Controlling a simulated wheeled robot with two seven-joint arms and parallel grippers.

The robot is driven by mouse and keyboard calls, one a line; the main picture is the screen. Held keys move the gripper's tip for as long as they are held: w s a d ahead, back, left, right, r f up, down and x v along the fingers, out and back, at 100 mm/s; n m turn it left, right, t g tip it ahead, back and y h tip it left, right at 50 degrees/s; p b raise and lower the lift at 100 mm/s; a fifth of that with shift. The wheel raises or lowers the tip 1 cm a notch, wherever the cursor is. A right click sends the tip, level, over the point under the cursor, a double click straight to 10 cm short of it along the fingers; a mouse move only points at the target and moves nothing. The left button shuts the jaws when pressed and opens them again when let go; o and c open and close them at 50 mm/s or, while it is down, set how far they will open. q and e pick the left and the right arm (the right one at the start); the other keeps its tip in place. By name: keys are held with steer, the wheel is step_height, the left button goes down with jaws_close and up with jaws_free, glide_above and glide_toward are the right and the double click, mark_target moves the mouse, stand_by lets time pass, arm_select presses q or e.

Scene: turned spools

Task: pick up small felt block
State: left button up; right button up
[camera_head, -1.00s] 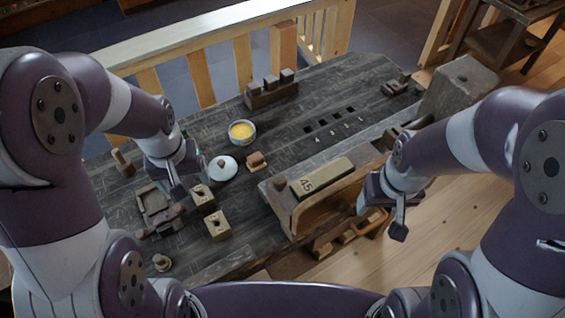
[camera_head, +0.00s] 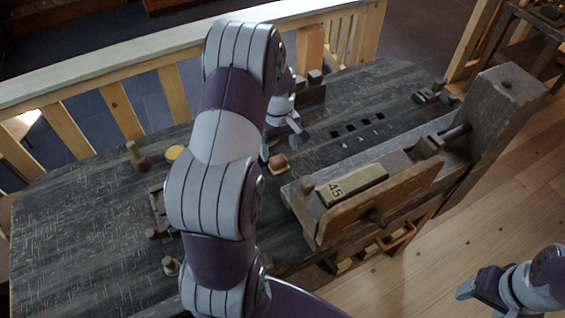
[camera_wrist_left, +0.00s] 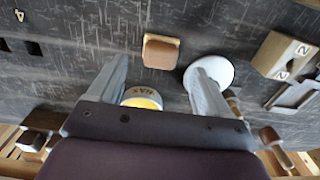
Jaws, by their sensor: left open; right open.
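A small block with a brown top and a pale base (camera_head: 278,164) lies on the dark bench, just right of my left arm; I take it for the felt block. In the left wrist view it (camera_wrist_left: 161,52) lies just beyond the fingertips, roughly centred between them. My left gripper (camera_head: 283,143) is open and empty above the bench, beside the block in the head view; its two fingers show spread in the wrist view (camera_wrist_left: 158,68). My right gripper (camera_head: 470,287) is open at the lower right, over the floor, away from the bench.
A yellow-topped tin (camera_wrist_left: 142,98) shows between the fingers, and a white round lid (camera_wrist_left: 217,72) lies by the right finger. A wooden block marked 2 (camera_wrist_left: 285,55) is to the right. A vise with a block marked 45 (camera_head: 352,186) stands right of the small block.

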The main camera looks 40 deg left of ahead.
mark_target(279, 159)
arm_select(q)
step_height(279, 159, down, 6)
steer(key=shift+a+r+p, duration=0.1)
steer(key=shift+r+p, duration=0.15)
steer(key=shift+p, duration=0.1)
steer(key=c, duration=1)
steer(key=shift+r, duration=0.6)
step_height(279, 159, up, 3)
steer(key=shift+b, duration=0.3)
steer(key=w+d+r, duration=0.1)
steer(key=d+r, duration=0.2)
steer(key=d, duration=0.2)
steer(key=d+r+b, duration=0.1)
steer(key=d+r, duration=0.3)
steer(key=d, duration=0.2)
steer(key=shift+w+d, duration=0.3)
steer(key=shift+w, duration=0.1)
steer(key=o, duration=0.3)
steer(key=shift+c, duration=1.1)
